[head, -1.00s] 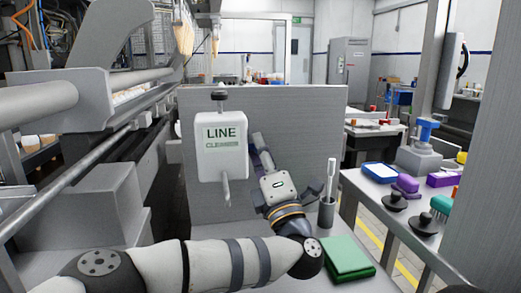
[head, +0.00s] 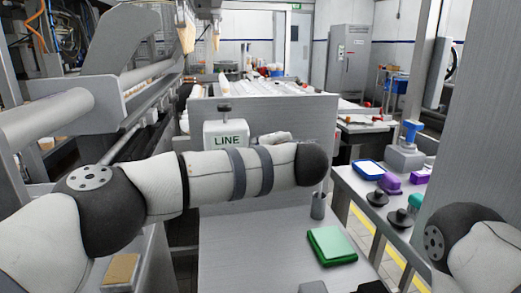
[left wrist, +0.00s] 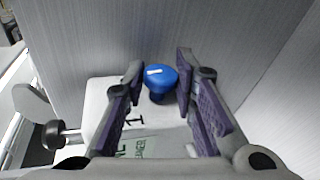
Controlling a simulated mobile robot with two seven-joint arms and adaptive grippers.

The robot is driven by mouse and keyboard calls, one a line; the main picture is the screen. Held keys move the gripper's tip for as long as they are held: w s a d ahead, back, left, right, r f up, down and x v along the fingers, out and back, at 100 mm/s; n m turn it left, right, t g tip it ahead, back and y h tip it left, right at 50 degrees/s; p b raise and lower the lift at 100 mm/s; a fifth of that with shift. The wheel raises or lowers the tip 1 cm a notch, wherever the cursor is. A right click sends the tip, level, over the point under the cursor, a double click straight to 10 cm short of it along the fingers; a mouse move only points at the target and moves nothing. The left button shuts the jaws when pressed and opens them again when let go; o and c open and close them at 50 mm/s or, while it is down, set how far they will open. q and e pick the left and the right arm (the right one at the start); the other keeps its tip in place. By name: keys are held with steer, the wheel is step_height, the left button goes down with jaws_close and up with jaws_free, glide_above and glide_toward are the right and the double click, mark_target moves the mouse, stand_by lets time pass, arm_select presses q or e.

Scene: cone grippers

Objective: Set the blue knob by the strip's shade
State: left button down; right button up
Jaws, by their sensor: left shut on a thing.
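The blue knob (left wrist: 160,87) has a white mark on its top, lying nearly crosswise in the left wrist view. My left gripper (left wrist: 160,66) has its purple-padded fingers on either side of the knob and is shut on it. The white dispenser (left wrist: 100,99) labelled LINE CLEANER is close by; its top also shows in the head view (head: 226,134). In the head view my left forearm hides the knob, the left gripper and the dispenser's lower part. I cannot make out a strip. My right gripper is out of view.
A tan block (head: 121,270) is at lower left. A side table at right holds a blue-rimmed tray (head: 369,169), purple blocks and black-handled items.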

arm_select(q)
steer(key=shift+g+h, duration=0.3)
steer(key=shift+g, duration=0.7)
steer(key=shift+r, duration=0.1)
steer(key=c, duration=1.3)
jaws_free()
steer(key=v, duration=1.2)
steer(key=shift+r, duration=0.15)
